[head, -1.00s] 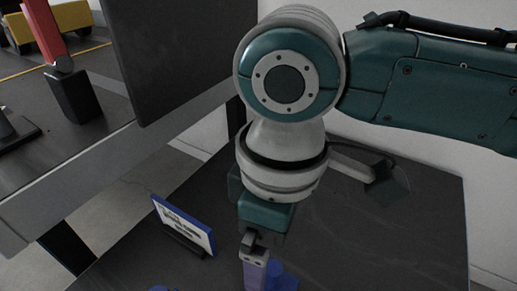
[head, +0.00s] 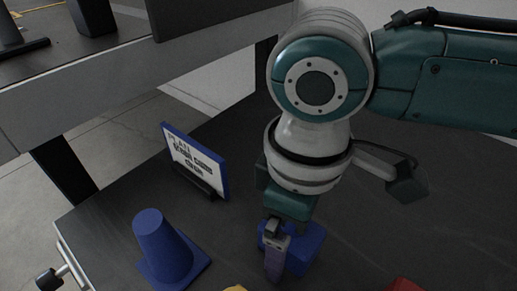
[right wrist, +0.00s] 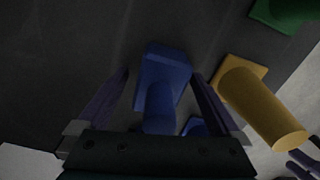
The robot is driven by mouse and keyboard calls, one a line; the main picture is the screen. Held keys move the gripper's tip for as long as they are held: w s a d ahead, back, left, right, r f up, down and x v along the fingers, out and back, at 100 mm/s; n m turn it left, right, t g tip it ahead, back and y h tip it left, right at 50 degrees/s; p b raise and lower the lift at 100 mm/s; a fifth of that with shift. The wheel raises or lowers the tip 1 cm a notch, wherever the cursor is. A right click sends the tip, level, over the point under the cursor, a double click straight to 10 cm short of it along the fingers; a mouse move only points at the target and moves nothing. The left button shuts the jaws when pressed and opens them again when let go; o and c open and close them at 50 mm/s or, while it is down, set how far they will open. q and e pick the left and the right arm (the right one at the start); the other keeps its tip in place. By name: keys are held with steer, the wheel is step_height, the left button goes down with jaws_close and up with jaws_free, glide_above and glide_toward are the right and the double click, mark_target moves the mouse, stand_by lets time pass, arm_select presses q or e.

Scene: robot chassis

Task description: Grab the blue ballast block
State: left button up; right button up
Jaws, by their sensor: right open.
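The blue ballast block (head: 305,248) stands on the dark tabletop in the head view, partly hidden behind my right gripper (head: 275,262). In the right wrist view the blue block, with a round blue post (right wrist: 158,108) on it, lies between the two spread fingers of my right gripper (right wrist: 161,74). The fingers are open, one on each side of it, with the block reaching up past the fingertips in the picture. Whether either finger touches it I cannot tell.
A blue cone (head: 165,250) and a blue-edged sign (head: 196,160) stand left of the gripper. A yellow post on a base (right wrist: 260,105) is close to the right finger; a green piece (right wrist: 288,12) lies beyond. A red piece (head: 402,286) shows at the bottom edge.

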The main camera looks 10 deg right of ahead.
steer(key=shift+f, duration=0.2)
jaws_close()
stand_by(0.7)
